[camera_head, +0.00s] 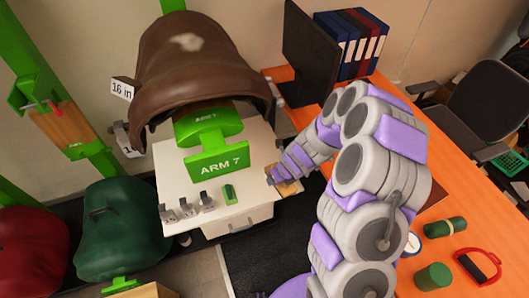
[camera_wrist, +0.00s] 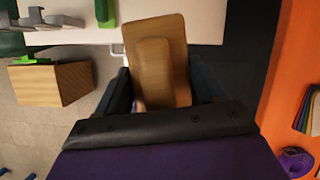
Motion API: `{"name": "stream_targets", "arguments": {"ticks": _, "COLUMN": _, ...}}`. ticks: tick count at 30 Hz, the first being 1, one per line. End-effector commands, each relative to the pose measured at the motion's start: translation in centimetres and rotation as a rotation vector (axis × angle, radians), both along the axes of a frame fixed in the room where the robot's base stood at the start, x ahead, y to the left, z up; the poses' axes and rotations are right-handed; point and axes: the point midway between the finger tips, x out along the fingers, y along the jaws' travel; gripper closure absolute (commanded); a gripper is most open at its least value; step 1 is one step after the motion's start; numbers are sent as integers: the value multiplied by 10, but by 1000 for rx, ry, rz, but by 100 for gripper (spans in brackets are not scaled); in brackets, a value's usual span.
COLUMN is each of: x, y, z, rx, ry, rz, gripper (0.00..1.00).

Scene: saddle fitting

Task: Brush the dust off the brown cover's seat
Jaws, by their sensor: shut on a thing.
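The brown cover (camera_head: 205,75) is a saddle draped over the green stand marked ARM 7 (camera_head: 218,158). A pale dust patch (camera_head: 188,42) shows on its seat, near the top. My gripper (camera_head: 283,180) is at the right edge of the white table, below and to the right of the cover and apart from it. It is shut on a wooden block with a raised grip, seemingly a brush (camera_wrist: 155,60). In the wrist view the dark fingers (camera_wrist: 157,90) stand on both sides of it. Its underside is hidden.
The white table (camera_head: 262,140) carries metal clips (camera_head: 188,208) and a small green block (camera_head: 229,194). A green cover (camera_head: 125,230) and a red cover (camera_head: 32,250) stand at left. The orange desk (camera_head: 450,205) at right holds green cylinders and a red-handled tool (camera_head: 480,268).

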Motion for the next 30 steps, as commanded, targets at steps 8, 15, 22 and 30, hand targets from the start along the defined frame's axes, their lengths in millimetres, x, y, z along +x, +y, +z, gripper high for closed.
{"name": "stream_targets", "arguments": {"ticks": 8, "x": 19, "y": -65, "z": 92, "rx": -10, "ry": -8, "rz": 109, "gripper": 56}}
{"name": "stream_targets", "arguments": {"ticks": 15, "x": 35, "y": -127, "z": 185, "rx": -9, "ry": -7, "rz": 227, "gripper": 56}}
{"name": "stream_targets", "arguments": {"ticks": 22, "x": 46, "y": -170, "z": 253, "rx": -2, "ry": -2, "rz": 322, "gripper": 56}}
{"name": "stream_targets", "arguments": {"ticks": 30, "x": 53, "y": -196, "z": 294, "rx": -2, "ry": -2, "rz": 374, "gripper": 56}}
